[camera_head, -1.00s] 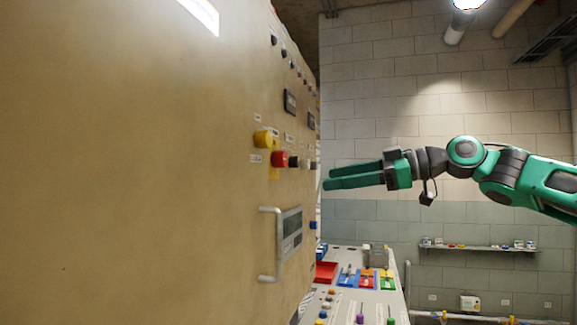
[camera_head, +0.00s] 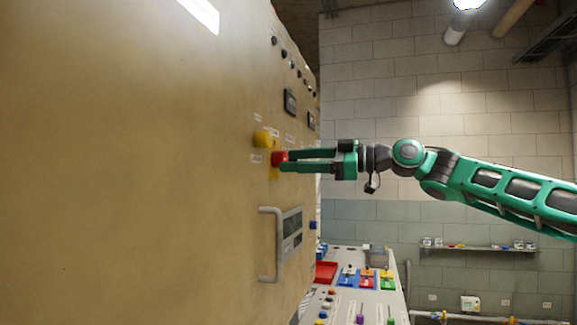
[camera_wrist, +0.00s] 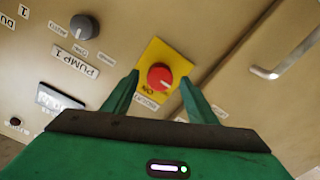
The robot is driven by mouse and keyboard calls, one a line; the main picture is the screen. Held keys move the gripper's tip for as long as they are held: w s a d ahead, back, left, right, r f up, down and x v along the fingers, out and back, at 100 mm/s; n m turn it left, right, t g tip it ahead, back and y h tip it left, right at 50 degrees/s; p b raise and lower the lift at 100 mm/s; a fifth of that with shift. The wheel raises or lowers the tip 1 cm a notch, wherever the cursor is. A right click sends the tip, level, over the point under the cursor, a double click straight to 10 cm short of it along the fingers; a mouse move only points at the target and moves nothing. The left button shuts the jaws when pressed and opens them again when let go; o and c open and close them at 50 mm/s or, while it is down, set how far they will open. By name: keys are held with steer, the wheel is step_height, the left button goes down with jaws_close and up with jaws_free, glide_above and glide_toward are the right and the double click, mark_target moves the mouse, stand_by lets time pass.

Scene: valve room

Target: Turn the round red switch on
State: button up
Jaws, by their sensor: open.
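The round red switch (camera_wrist: 160,76) sits on a yellow square plate (camera_wrist: 174,58) on the tan panel, with a small label below it in the wrist view. In the head view the red switch (camera_head: 279,158) shows at the fingertips. My green gripper (camera_head: 285,160) is open, with its fingers pointing at the panel. In the wrist view its two fingers (camera_wrist: 160,82) lie on either side of the red switch, with gaps visible between them and the knob. I cannot tell whether the fingertips touch the panel.
A grey handle (camera_head: 268,244) stands out lower on the panel. In the wrist view, a dark knob (camera_wrist: 84,27) is at upper left. A console (camera_head: 345,300) with coloured controls stands below the arm.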

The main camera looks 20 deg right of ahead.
steer(key=shift+x, duration=1.1)
steer(key=c, duration=1.1)
steer(key=shift+d, duration=0.1)
